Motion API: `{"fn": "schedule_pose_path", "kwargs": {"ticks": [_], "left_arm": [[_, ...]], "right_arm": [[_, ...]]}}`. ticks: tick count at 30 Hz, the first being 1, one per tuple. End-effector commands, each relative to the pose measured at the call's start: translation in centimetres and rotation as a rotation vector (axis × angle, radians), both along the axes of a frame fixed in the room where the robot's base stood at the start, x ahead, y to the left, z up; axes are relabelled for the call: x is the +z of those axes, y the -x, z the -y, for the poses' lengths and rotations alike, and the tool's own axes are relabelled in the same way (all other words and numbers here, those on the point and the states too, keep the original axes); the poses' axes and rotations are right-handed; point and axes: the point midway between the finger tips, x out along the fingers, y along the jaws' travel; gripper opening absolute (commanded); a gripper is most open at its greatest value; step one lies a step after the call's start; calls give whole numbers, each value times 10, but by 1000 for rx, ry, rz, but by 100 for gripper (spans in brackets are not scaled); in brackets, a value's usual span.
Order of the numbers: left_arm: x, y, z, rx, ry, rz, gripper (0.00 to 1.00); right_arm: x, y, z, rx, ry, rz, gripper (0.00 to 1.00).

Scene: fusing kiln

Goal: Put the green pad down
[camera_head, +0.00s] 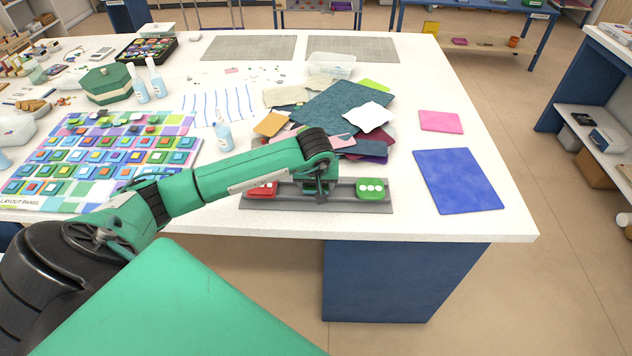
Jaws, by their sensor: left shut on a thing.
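A green pad (374,189) with white dots lies at the right end of a long grey tray (345,205) near the table's front edge. A red pad (262,190) with white marks lies at the tray's left end, partly behind my arm. My left gripper (321,195) points down at the middle of the tray, between the two pads. It looks apart from the green pad. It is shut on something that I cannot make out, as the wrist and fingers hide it. My right gripper is out of view.
Behind the tray lies a pile of coloured sheets (345,108). A pink sheet (440,121) and a blue sheet (458,180) lie to the right. A layout panel (75,200) with many small tiles, and bottles (222,132), stand left. The table's front right corner is clear.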

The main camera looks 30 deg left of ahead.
Motion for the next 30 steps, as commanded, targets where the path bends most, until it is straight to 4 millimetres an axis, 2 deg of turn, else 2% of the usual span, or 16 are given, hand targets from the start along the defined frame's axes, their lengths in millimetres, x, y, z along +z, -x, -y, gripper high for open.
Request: {"fn": "schedule_pose_path", "kwargs": {"ticks": [3,4,6,7,18,20,30], "left_arm": [[-4,0,0,0,-1,0,42],[-3,0,0,0,-1,0,69],[-2,0,0,0,0,0,82],[-2,0,0,0,0,0,85],[2,0,0,0,1,-1,85],[7,1,1,0,-1,3,85],[75,21,13,-2,-1,5,85]], "right_arm": [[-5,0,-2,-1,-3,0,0],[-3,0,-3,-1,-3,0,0],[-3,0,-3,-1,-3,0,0],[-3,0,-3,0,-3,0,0],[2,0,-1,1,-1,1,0],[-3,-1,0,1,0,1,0],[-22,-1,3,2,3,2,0]]}}
